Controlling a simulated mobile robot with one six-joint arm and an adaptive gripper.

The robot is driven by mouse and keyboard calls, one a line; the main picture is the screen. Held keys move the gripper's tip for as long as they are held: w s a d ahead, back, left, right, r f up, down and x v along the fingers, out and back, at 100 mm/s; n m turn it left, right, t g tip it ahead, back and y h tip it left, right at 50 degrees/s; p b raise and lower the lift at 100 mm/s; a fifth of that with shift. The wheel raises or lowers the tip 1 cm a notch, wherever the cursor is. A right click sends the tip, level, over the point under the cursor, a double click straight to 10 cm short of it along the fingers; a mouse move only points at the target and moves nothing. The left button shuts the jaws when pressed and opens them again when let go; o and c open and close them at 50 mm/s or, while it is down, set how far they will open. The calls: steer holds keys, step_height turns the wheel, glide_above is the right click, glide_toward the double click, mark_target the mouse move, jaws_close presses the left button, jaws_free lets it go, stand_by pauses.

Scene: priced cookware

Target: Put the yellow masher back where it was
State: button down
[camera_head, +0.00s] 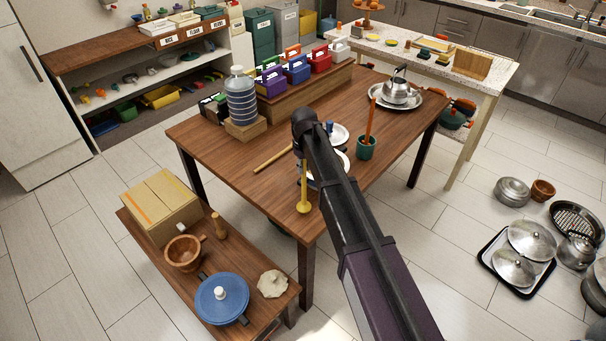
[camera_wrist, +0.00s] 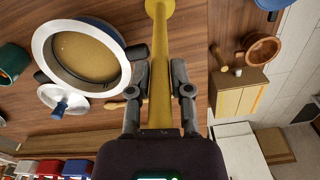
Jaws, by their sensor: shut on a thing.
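The yellow masher (camera_head: 304,188) is upright near the front edge of the wooden table (camera_head: 215,145), head down. Whether its head touches the tabletop is unclear. In the wrist view the masher's yellow handle (camera_wrist: 160,85) runs between the fingers of my gripper (camera_wrist: 160,68), which is shut on it. In the head view my arm hides most of the gripper and part of the tabletop.
A wooden stick (camera_head: 272,156) lies left. A low bench (camera_head: 180,273) bears a blue pot (camera_head: 221,301).

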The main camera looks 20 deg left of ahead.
steer(key=shift+f+b, duration=0.55)
steer(key=shift+f, duration=0.5)
steer(key=c, duration=0.5)
jaws_free()
steer(key=shift+c, duration=0.2)
step_height(320, 180, up, 12)
steer(key=p, duration=1.2)
steer(key=shift+r, duration=0.2)
steer(key=shift+d, duration=0.15)
